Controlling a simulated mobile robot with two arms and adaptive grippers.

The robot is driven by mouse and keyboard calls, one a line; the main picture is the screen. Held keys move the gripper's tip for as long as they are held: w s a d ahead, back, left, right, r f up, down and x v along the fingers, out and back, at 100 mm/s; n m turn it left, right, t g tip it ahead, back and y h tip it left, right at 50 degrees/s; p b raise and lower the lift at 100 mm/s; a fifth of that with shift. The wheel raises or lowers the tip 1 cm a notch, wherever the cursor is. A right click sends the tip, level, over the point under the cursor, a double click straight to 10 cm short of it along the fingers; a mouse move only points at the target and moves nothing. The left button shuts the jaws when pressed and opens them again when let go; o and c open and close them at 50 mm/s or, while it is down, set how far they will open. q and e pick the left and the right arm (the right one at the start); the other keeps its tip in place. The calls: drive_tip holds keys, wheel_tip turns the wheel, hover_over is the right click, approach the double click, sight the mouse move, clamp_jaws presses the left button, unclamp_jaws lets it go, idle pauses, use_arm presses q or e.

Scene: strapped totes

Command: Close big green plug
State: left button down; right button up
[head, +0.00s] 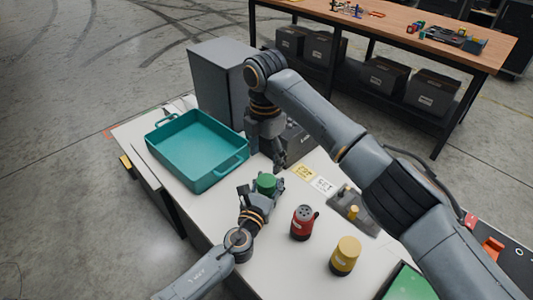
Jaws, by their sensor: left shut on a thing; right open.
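The big green plug (266,182) is in the middle of the white table in the head view. My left gripper (263,190) comes in from the lower left and is shut around it; the fingers hide its lower part. My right gripper (279,162) reaches down from above, just behind and slightly right of the green plug. It is open and looks empty, apart from the plug's top, though its fingertips are small in view.
A teal tote (158,151) stands left. A red plug (303,224), a yellow plug (345,257) and a grey fixture with a small yellow peg (353,212) stand right. Yellow and white labels (303,172) lie behind. A grey box (218,82) stands at the back.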

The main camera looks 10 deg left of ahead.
sight(266, 180)
drive_tip(key=n, duration=0.4)
drive_tip(key=shift+r, duration=0.15)
drive_tip(key=n, duration=0.5)
drive_tip(key=shift+d+r, duration=0.1)
drive_tip(key=shift+d, duration=0.05)
drive_tip(key=shift+f, duration=4.05)
drive_tip(key=c, duration=1.2)
drive_tip(key=m, duration=0.6)
drive_tip(key=shift+s+m, duration=0.1)
drive_tip(key=shift+m, duration=0.3)
drive_tip(key=m, duration=0.6)
